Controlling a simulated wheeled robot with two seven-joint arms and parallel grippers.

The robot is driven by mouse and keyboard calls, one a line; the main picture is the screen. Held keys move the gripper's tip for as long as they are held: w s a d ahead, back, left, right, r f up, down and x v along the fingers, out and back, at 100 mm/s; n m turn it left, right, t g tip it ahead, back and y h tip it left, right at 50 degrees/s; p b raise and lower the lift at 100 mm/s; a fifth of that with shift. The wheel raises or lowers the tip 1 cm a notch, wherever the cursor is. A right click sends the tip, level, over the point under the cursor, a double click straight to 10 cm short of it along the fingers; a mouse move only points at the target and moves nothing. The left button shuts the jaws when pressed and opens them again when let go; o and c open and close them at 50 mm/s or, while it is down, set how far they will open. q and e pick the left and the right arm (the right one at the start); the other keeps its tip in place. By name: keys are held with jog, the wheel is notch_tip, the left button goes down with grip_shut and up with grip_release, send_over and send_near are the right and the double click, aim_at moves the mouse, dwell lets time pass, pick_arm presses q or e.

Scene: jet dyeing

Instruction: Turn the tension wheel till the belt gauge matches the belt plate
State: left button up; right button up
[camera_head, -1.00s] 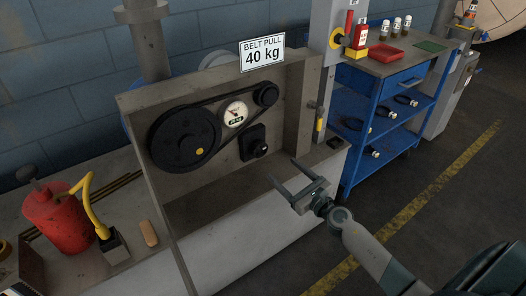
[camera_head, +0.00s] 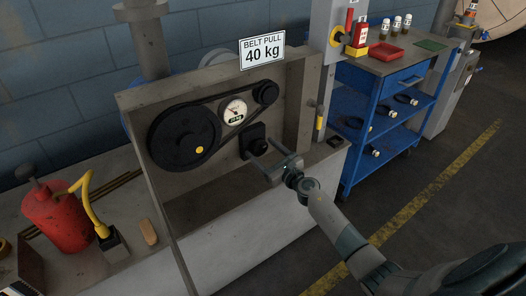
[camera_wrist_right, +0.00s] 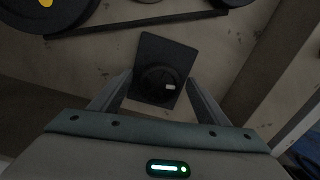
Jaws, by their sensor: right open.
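The belt plate (camera_head: 262,51) reads "BELT PULL 40 kg" and stands on top of the grey housing. The round white belt gauge (camera_head: 234,111) sits inside the belt loop; its small needle and digits are too small to read surely. The tension wheel (camera_head: 259,146) is a small black knob on a square black mount, below and right of the gauge. My right gripper (camera_head: 261,162) is open in front of the wheel. In the right wrist view the tension wheel (camera_wrist_right: 159,83) lies between the open fingers (camera_wrist_right: 158,90), with no clear contact. My left gripper is not in view.
A large black pulley (camera_head: 184,138) and a small pulley (camera_head: 265,93) carry the belt. Housing walls border the recess. A red canister (camera_head: 58,220) stands at left; a blue cart (camera_head: 385,110) stands at right.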

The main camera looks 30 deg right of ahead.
jog(key=c, duration=1)
jog(key=shift+c, duration=0.2)
jog(key=shift+m, duration=0.3)
